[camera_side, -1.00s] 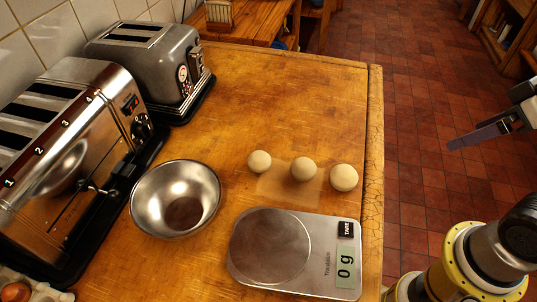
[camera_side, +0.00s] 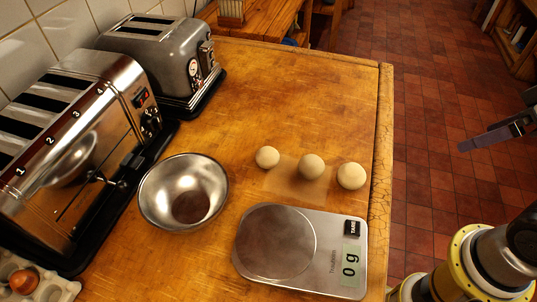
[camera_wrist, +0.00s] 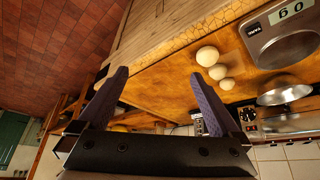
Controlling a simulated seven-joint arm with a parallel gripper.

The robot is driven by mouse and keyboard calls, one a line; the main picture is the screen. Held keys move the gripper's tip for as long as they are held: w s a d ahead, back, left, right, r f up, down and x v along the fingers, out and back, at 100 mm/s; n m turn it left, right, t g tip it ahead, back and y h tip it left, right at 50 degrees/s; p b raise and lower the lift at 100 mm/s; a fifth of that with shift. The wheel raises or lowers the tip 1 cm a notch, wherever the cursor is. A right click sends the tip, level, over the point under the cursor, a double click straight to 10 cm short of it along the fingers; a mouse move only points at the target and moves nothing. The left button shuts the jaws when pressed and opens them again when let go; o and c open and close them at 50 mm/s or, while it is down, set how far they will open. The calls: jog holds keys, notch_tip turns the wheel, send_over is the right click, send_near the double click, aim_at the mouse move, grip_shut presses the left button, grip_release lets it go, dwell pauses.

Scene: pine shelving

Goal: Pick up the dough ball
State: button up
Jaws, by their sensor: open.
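Three pale dough balls lie in a row on the wooden worktop: a left one (camera_side: 267,157), a middle one (camera_side: 311,166) and a right one (camera_side: 351,176) near the edge. The middle one rests on a small sheet of paper (camera_side: 284,184). In the wrist view the balls show beyond my fingers, the nearest (camera_wrist: 207,56) looking largest. My gripper (camera_wrist: 158,88) is open and empty, its two fingers wide apart. In the side view only part of my gripper (camera_side: 492,136) shows at the right edge, off the worktop above the tiled floor.
A digital scale (camera_side: 343,257) reading 0 g stands in front of the balls. A metal bowl (camera_side: 184,191) is left of it. Two toasters (camera_side: 75,150) (camera_side: 172,62) line the wall. The worktop (camera_side: 300,85) behind the balls is clear.

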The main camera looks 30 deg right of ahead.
dwell(0.4)
jog(key=w+a+r+n+y, duration=0.1)
jog(key=w+a+r+n, duration=0.1)
jog(key=w+r+n, duration=0.35)
jog(key=n+g+y, duration=0.4)
jog(key=n, duration=0.8)
send_over(271, 150)
jog(key=d, duration=0.8)
notch_tip(271, 150, down, 5)
jog(key=shift+g+h, duration=0.3)
jog(key=shift+g, duration=0.4)
jog(key=x, duration=1.4)
jog(key=shift+w+a+r, duration=0.1)
jog(key=shift+a, duration=0.25)
jog(key=shift+s+x, duration=0.15)
jog(key=shift+x, duration=1.35)
jog(key=shift+s+x, duration=0.1)
jog(key=shift+x, duration=1.4)
jog(key=c, duration=0.9)
